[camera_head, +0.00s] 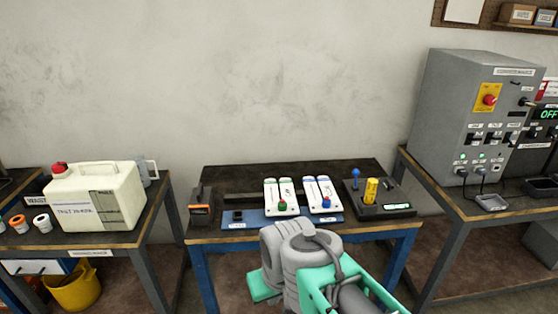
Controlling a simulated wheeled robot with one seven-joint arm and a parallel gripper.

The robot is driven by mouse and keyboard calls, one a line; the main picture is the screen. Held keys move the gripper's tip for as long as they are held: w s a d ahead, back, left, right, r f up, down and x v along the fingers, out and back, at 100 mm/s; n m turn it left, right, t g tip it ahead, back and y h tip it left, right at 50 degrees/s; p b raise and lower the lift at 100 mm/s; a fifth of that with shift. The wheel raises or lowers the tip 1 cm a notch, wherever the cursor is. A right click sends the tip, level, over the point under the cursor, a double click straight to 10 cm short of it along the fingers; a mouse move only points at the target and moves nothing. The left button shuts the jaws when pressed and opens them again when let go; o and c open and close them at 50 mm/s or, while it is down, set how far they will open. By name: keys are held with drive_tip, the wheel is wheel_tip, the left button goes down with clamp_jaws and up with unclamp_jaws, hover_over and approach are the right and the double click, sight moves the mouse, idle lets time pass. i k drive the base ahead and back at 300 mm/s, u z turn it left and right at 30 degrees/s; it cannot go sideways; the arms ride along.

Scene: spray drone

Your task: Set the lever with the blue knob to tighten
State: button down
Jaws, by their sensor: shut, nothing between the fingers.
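A small blue knob (326,205) sits at the lower part of the right white panel (311,190) on the middle table. A second blue ball knob stands on a short stem (356,173) on the black box (364,207) to its right. I cannot read the markings, so I cannot tell a tighten position. My grey and green arm rises in front of the table at the bottom centre. The fingers of my gripper do not show.
A left white panel (275,191) has a green knob (282,205). A yellow cylinder (371,190) stands on the black box. A dark box with orange (201,212) is at the table's left. A cream case (95,196) and a grey control cabinet (448,105) stand on side tables.

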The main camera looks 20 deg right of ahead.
sight(356, 172)
drive_tip(key=u, duration=0.3)
drive_tip(key=i, duration=1.2)
drive_tip(key=u, duration=0.05)
